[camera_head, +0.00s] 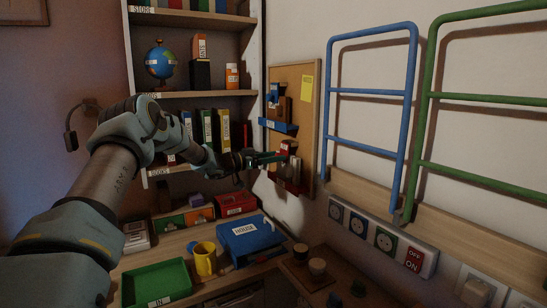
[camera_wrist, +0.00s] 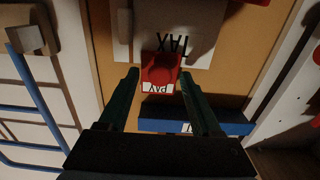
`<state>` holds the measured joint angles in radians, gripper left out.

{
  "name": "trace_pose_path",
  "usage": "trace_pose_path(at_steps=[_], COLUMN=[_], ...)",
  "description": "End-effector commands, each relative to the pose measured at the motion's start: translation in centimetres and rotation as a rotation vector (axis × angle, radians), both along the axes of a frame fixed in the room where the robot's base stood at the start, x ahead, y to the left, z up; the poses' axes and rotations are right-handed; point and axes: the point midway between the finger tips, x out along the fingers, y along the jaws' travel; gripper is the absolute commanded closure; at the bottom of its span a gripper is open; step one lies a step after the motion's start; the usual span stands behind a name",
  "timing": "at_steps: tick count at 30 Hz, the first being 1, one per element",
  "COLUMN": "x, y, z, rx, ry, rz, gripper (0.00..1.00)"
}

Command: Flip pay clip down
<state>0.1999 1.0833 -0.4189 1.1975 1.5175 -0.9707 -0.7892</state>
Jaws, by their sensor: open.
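The red pay clip (camera_wrist: 161,70) is in the middle of the wrist view, with a white label reading "PAY" upside down. In the head view the red clip (camera_head: 287,146) is on the lower part of the cork board (camera_head: 299,77). My gripper (camera_wrist: 159,77) is open, its two dark fingers on either side of the clip with gaps visible; I cannot tell whether they touch it. In the head view my gripper (camera_head: 272,157) is at the board, partly covering the clip's surroundings. A pale piece marked "TAX" (camera_wrist: 200,22) is beside the clip.
A yellow note (camera_head: 306,88) is on the board. Blue (camera_head: 411,100) and green (camera_head: 420,110) rails are on the right wall. The desk below holds a blue box (camera_head: 245,245) and a yellow mug (camera_head: 205,262).

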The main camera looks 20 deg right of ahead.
Motion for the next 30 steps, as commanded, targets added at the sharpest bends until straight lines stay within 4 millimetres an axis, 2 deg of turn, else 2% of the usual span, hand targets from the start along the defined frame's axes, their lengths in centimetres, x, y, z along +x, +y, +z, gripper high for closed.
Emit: trace_pose_path(at_steps=[2,18,26,30], x=[0.0,0.0,0.01,0.01], y=[0.01,0.04,0.04,-0.11], z=[0.0,0.01,-0.07,-0.72], rx=[0.0,0.0,-0.002,-0.029], ry=[0.0,0.0,0.0,-0.002], rz=[0.0,0.0,0.0,0.0], gripper=[0.38,0.99,1.0,1.0])
